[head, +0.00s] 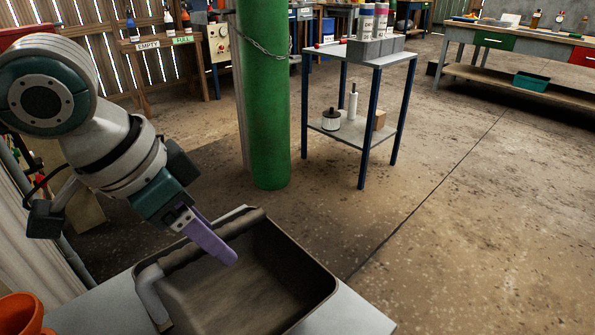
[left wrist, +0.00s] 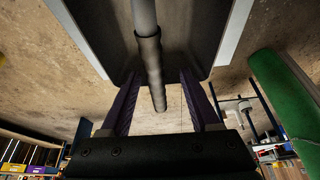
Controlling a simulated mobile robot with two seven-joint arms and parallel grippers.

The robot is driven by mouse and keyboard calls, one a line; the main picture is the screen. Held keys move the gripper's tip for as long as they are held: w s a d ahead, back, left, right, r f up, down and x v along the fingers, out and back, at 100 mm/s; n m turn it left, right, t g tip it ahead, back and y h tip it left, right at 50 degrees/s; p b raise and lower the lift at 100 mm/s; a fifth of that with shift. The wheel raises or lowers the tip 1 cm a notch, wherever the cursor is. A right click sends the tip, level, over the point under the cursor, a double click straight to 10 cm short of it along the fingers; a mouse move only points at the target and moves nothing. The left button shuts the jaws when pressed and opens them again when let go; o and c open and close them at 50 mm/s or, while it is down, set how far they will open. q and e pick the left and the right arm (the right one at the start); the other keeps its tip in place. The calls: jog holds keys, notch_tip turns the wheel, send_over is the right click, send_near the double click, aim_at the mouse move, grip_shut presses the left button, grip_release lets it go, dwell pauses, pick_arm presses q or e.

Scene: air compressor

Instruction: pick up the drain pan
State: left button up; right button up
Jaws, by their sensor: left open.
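The drain pan (head: 296,262) is a dark, open, box-shaped pan on a light grey tabletop at the bottom of the head view. A tubular handle (head: 183,260) with a dark grip runs along its far left side. My left gripper (head: 222,250) has purple fingers and comes down from the left at the handle. In the left wrist view the gripper (left wrist: 158,105) is open, and the handle (left wrist: 149,58) lies between its two fingers. A gap shows on both sides of the handle. The pan (left wrist: 200,32) also shows there. My right gripper is not in view.
A green post (head: 263,100) stands beyond the pan. A workbench (head: 500,45) is at the back right. An orange container (head: 18,315) sits at the lower left. The floor to the right is clear.

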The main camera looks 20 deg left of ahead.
pick_arm(q)
jog(key=b+x, duration=0.1)
jog(key=x, duration=0.2)
jog(key=shift+s+d+f, duration=0.15)
jog(key=shift+d, duration=0.05)
jog(key=shift+d+f, duration=0.1)
jog(key=shift+f, duration=0.2)
jog(key=shift+f, duration=0.25)
grip_shut()
dwell(0.6)
dwell(0.9)
